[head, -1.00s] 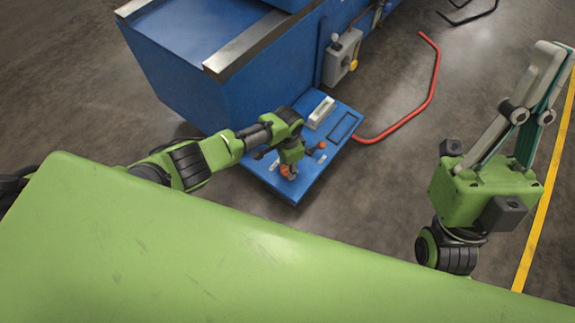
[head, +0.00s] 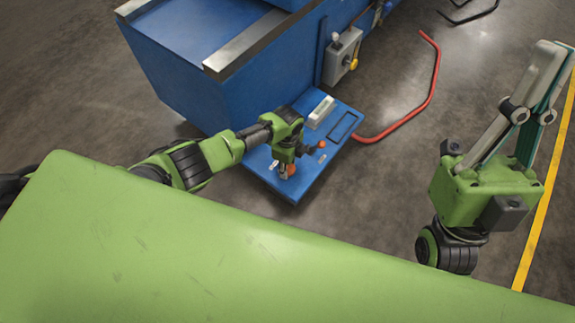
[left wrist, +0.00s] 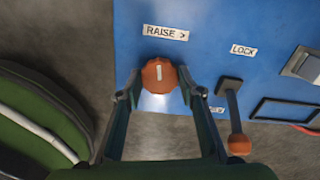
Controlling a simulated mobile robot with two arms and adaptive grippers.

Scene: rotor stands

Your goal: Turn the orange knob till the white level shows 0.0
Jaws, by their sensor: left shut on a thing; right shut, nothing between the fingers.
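The orange knob (left wrist: 159,75) sits on the blue panel below the "RAISE >" label (left wrist: 166,33). A short white mark on its face points nearly straight up in the left wrist view. My left gripper (left wrist: 160,90) has its two fingers closed on the knob's sides; in the head view my left gripper (head: 286,170) reaches down to the panel and mostly covers the knob. The white level (head: 321,112) lies on the panel behind the gripper; its reading is too small to tell. My right gripper (head: 553,62) is shut and empty, raised at the right.
A lever with an orange ball end (left wrist: 239,144) stands right of the knob near the "LOCK" label (left wrist: 243,50), close to my right-hand finger. The blue machine (head: 200,80) rises behind the panel.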

